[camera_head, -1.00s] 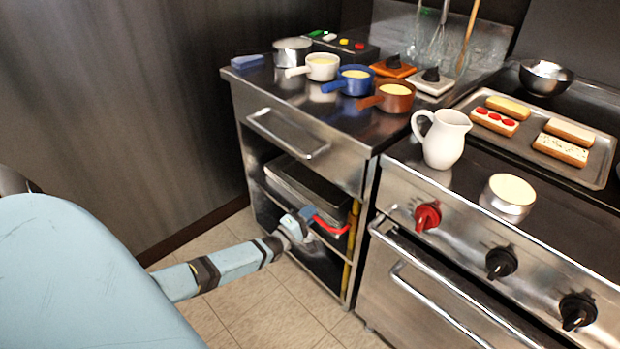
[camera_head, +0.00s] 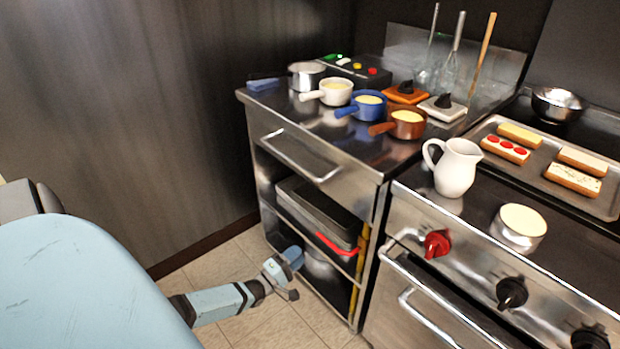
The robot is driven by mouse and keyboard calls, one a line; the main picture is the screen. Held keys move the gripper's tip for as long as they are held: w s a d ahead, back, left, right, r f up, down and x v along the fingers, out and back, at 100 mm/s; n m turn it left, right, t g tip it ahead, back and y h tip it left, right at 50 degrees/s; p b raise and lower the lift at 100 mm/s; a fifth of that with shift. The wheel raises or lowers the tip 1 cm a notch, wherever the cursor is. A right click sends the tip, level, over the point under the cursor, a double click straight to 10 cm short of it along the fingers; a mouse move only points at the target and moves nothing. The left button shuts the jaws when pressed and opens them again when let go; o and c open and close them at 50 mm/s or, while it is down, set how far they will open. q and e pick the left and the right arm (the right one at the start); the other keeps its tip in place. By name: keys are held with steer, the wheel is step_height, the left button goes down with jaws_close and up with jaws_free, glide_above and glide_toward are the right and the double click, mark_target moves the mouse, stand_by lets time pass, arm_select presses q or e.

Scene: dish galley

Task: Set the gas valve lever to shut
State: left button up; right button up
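The red gas valve lever (camera_head: 335,245) shows at the open shelf bay of the steel counter. It points left from the yellow gas pipe (camera_head: 354,276), lying crosswise to it. My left gripper (camera_head: 294,276) is low in front of the shelves, left of and below the lever and apart from it. Its fingers look spread, with nothing seen between them. My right gripper is out of view.
The counter's shelves hold a metal pan (camera_head: 320,212) behind the lever. The cooker with a red knob (camera_head: 437,243) and black knobs stands to the right. Saucepans and a white jug (camera_head: 455,168) stand above. Tiled floor (camera_head: 262,320) is free below.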

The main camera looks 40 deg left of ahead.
arm_select(q)
steer(key=shift+v, duration=1.9)
